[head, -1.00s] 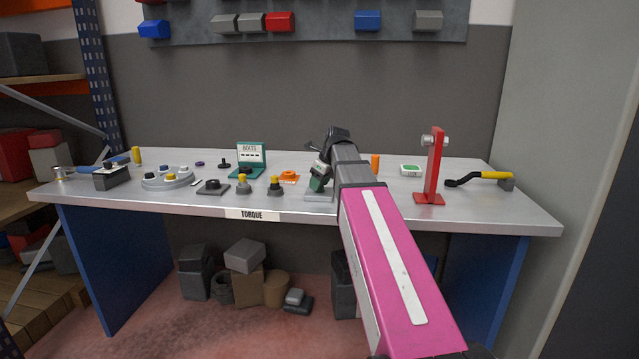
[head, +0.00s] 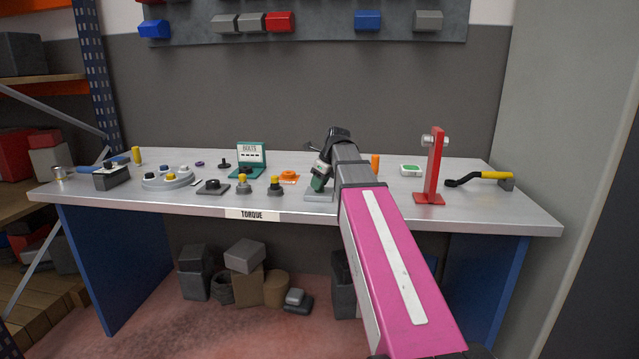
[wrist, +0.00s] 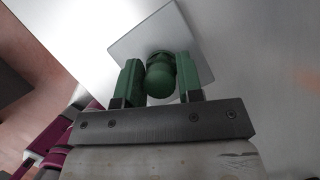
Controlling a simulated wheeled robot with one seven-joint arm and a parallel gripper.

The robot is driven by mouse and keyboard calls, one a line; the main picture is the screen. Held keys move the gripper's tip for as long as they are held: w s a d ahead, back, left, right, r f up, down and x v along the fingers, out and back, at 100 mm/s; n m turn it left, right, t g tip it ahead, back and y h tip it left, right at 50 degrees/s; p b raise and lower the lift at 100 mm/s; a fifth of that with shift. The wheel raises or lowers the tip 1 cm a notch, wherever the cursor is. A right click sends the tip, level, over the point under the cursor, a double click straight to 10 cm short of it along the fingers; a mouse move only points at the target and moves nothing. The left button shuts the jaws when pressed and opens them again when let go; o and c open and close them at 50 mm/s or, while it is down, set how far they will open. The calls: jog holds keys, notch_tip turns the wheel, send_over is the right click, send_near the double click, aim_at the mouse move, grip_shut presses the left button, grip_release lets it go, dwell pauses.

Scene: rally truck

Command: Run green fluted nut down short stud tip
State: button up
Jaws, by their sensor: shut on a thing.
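My gripper (head: 321,176) is over a light grey plate (head: 318,196) near the front of the bench, right of its middle. In the wrist view, my gripper (wrist: 160,82) has its two green fingers on either side of a dark green rounded nut (wrist: 160,75) and is shut on it. The nut is over the square grey plate (wrist: 138,42). The short stud is hidden by the nut and fingers, so I cannot tell how far the nut sits on it. In the head view my arm and fingers cover most of the nut.
An orange part (head: 288,177), a teal sign stand (head: 251,158) and a round grey tray (head: 168,181) are to the left. The front right of the bench is clear.

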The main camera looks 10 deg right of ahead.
jog(key=shift+m, duration=0.4)
jog(key=shift+s, duration=0.1)
jog(key=shift+m+t+h, duration=0.3)
jog(key=shift+m+h, duration=0.1)
jog(key=shift+m, duration=0.4)
jog(key=shift+m, duration=0.7)
jog(key=shift+h, duration=0.3)
jog(key=shift+m+t, duration=0.3)
jog(key=shift+m, duration=0.7)
jog(key=shift+c, duration=0.3)
jog(key=shift+h, duration=0.3)
